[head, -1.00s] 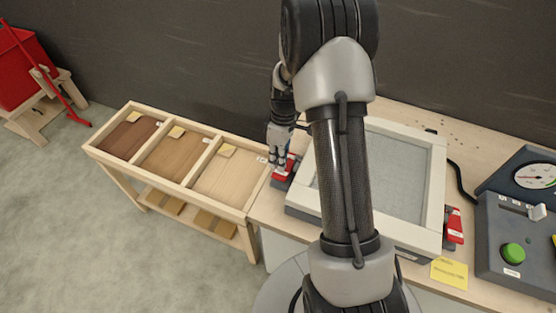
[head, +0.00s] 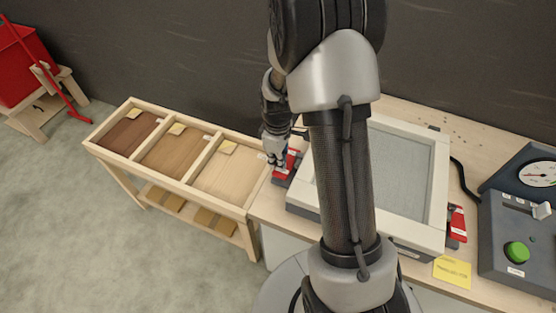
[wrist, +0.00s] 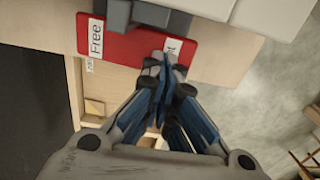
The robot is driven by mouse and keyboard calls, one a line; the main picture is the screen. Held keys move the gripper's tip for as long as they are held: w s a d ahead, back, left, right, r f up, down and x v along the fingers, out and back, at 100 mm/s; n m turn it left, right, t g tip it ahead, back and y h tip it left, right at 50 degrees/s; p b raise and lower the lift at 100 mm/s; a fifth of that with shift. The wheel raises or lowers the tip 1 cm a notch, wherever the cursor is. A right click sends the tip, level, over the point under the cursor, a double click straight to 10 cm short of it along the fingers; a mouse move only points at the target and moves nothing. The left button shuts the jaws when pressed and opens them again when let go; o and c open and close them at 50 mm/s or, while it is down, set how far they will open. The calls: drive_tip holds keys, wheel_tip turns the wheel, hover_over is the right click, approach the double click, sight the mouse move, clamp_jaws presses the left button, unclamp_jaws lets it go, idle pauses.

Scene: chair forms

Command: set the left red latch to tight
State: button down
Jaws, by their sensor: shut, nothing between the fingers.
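The left red latch (head: 290,162) sits at the left side of the grey-framed press (head: 301,196). In the wrist view the latch (wrist: 122,48) is a red plate with a white "Free" label and a second label partly hidden by my fingers, ending in "t". A grey block (wrist: 148,14) crosses the plate's middle. My gripper (wrist: 165,62) is shut and empty, its tips over or against the latch near the second label; I cannot tell if they touch. In the head view my gripper (head: 276,163) is at the latch's left side.
A wooden rack (head: 215,192) with several compartments of wood sheets stands to the left. Another red latch (head: 456,224) is on the press's right side. A control box (head: 505,240) with a green button and a gauge (head: 540,174) stand at the right.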

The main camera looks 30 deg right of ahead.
drive_tip(key=shift+s+a+f, duration=0.1)
drive_tip(key=shift+s+a, duration=0.05)
drive_tip(key=shift+s+a+f, duration=0.2)
drive_tip(key=shift+a+f, duration=0.1)
drive_tip(key=shift+s+a+f, duration=0.1)
drive_tip(key=shift+f, duration=0.05)
idle(0.6)
wheel_tip(320, 180, up, 14)
drive_tip(key=s+a+p, duration=0.2)
drive_tip(key=p, duration=0.4)
drive_tip(key=shift+a+f, duration=0.2)
drive_tip(key=shift+a, duration=0.05)
drive_tip(key=s+a+r+m+t, duration=0.2)
drive_tip(key=s+r, duration=0.3)
drive_tip(key=r, duration=0.3)
drive_tip(key=s+a+r+m+t, duration=0.1)
drive_tip(key=s+a+r+m, duration=0.2)
drive_tip(key=s+r, duration=0.35)
drive_tip(key=s+a+r+m+t, duration=0.1)
drive_tip(key=s+a+r+m, duration=0.1)
drive_tip(key=s+r, duration=0.2)
drive_tip(key=s, duration=0.3)
drive_tip(key=shift+s+r+m+t, duration=0.2)
drive_tip(key=shift+r+m+t, duration=0.05)
drive_tip(key=shift+m+t, duration=0.05)
